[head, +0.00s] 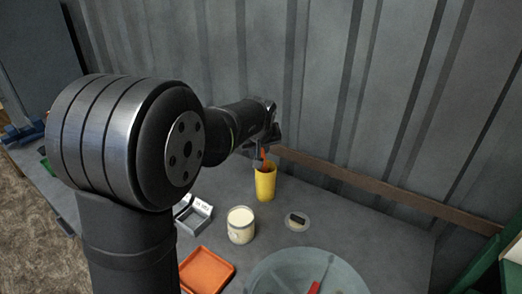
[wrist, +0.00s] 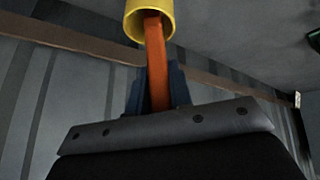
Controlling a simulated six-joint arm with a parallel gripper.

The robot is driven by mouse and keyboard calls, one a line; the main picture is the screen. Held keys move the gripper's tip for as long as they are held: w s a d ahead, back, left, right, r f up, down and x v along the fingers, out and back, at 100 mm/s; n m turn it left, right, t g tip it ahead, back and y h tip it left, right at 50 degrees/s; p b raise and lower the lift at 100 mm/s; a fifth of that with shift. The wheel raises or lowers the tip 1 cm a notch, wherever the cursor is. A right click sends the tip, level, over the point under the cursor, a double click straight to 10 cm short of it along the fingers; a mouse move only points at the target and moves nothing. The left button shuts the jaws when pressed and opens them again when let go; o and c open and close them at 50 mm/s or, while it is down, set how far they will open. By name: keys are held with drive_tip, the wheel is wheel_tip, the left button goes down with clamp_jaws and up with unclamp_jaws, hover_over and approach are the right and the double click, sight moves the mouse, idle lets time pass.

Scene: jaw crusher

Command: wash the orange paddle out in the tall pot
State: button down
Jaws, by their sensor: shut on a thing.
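The orange paddle (head: 264,158) is upright in my gripper (head: 262,147), above the tall yellow pot (head: 265,185). In the wrist view the paddle (wrist: 157,62) runs from between the fingers of my gripper (wrist: 157,85) into the mouth of the pot (wrist: 136,8). The paddle's lower end is inside the pot and hidden. My gripper is shut on the paddle and stays outside, above the rim. I cannot tell how deep the paddle reaches or what the pot holds.
A cream-filled jar (head: 241,226) stands in front of the pot. A small grey box with a label (head: 194,214), an orange tray (head: 206,270), a small clear dish (head: 298,222) and a large round translucent dish (head: 308,270) with a red item are nearby. A corrugated wall with a brown rail (head: 380,185) is close behind.

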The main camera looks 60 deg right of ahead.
drive_tip(key=shift+a+r, duration=0.35)
drive_tip(key=shift+r, duration=1.25)
drive_tip(key=shift+a+r, duration=0.3)
drive_tip(key=shift+r, duration=1.25)
drive_tip(key=shift+a+r, duration=0.35)
drive_tip(key=shift+r, duration=1.25)
wheel_tip(320, 180, up, 5)
